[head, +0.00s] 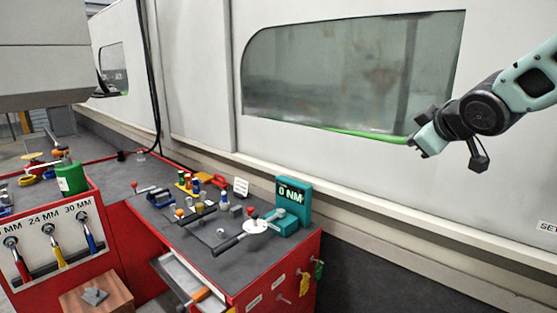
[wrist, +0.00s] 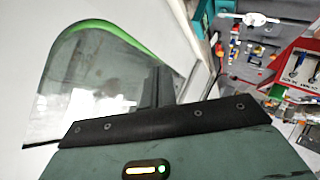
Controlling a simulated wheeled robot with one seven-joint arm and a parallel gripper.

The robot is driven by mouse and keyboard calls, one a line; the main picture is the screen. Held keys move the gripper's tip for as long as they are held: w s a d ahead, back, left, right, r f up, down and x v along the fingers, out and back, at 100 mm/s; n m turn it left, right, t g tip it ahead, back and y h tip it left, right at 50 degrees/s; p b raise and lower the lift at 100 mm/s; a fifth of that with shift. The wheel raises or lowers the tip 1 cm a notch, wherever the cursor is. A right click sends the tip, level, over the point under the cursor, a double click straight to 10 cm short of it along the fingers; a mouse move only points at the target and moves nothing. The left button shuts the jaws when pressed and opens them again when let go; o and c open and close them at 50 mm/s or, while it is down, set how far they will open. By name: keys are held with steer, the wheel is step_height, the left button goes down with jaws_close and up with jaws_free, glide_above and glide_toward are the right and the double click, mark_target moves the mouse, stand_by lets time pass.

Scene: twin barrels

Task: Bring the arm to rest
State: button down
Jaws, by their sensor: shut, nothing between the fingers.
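My arm (head: 487,108) reaches in from the right edge of the head view, raised in front of the large grey machine's window (head: 350,72). My gripper (head: 416,144) is at its left end, shut and empty, near the window's lower right corner. It is well above and to the right of the red workbench (head: 285,271). In the wrist view, my teal gripper housing with a black strip fills the bottom, and the fingertips are hidden. I cannot tell whether the gripper touches the machine.
The bench holds a teal torque tester (head: 291,208) reading 0 NM, a white round dial (head: 256,226) and several small tools. A drawer (head: 188,281) stands open at its front. The air around the arm looks clear.

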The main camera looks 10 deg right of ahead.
steer(key=s+a+f+g+y, duration=0.1)
steer(key=s+a+f+g, duration=0.1)
steer(key=s+a+f, duration=0.3)
steer(key=s+a+f+g+y, duration=0.1)
steer(key=s+a+f+g, duration=0.15)
steer(key=a, duration=0.55)
steer(key=s+a+f+g+y, duration=0.1)
steer(key=s+a+f+g, duration=0.1)
steer(key=s+a+f, duration=0.3)
steer(key=s+a+f+g, duration=0.2)
steer(key=s+a, duration=0.2)
steer(key=s, duration=0.4)
steer(key=s+a+f+n+g, duration=0.1)
steer(key=s+a+f+g, duration=0.2)
steer(key=s, duration=0.5)
steer(key=shift+s+a+h, duration=0.2)
steer(key=shift+a+h, duration=0.2)
steer(key=shift+a, duration=0.25)
steer(key=shift+d, duration=0.1)
